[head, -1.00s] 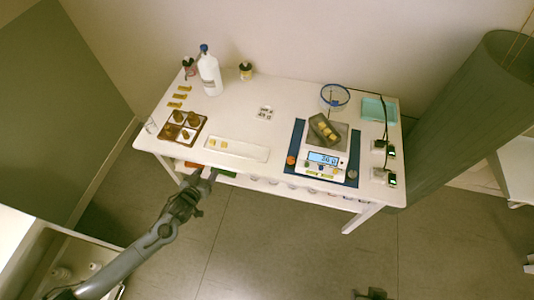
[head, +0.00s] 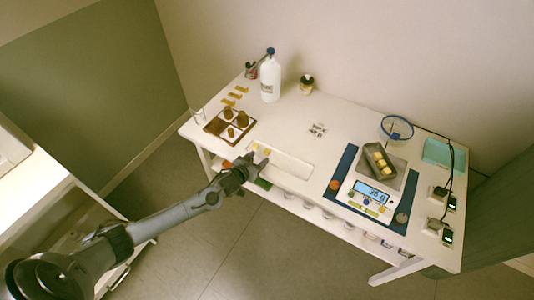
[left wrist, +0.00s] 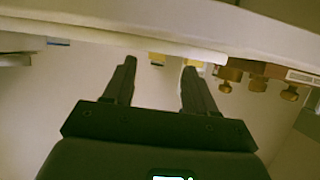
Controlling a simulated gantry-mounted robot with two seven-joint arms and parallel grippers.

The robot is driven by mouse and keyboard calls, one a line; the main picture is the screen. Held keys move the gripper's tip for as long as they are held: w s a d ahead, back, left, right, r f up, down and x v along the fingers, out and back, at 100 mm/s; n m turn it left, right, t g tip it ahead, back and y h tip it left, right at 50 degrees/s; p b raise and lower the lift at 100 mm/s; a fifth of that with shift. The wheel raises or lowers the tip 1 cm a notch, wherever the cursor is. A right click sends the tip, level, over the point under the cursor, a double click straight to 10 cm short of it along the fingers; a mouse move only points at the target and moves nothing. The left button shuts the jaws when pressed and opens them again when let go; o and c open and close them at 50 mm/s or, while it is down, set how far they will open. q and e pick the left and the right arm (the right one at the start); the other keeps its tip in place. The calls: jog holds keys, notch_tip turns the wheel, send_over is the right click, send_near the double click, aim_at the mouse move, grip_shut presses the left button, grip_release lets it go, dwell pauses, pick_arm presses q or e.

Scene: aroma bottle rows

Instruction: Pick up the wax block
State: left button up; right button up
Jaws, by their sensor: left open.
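Small yellow wax blocks (head: 267,152) lie at the left end of a long white tray (head: 290,168) near the table's front edge. More yellow blocks (head: 382,160) sit in a dark tilted container (head: 372,149) on the scale. My left gripper (head: 257,161) is open and empty, close to the tray's left end. In the left wrist view, its fingers (left wrist: 158,68) point toward two yellow blocks (left wrist: 157,59), one partly behind the right finger. I cannot tell the exact gap to them. My right gripper is not in view.
A brown mould tray (head: 229,127), a glass (head: 198,116) and yellow strips (head: 234,97) are left of the white tray. A white bottle (head: 270,80) stands behind. The scale (head: 370,192) stands right on a blue mat.

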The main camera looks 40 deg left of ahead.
aim_at(266, 152)
pick_arm(q)
jog(key=shift+w+f, duration=0.15)
jog(key=shift+w, duration=0.4)
jog(key=shift+r+b+x, duration=0.1)
jog(key=shift+b+x, duration=0.3)
jog(key=shift+x, duration=0.65)
jog(key=shift+r+b+x, duration=0.15)
jog(key=shift+b+x, duration=0.25)
jog(key=shift+x, duration=0.6)
jog(key=shift+w+d, duration=0.1)
grip_shut()
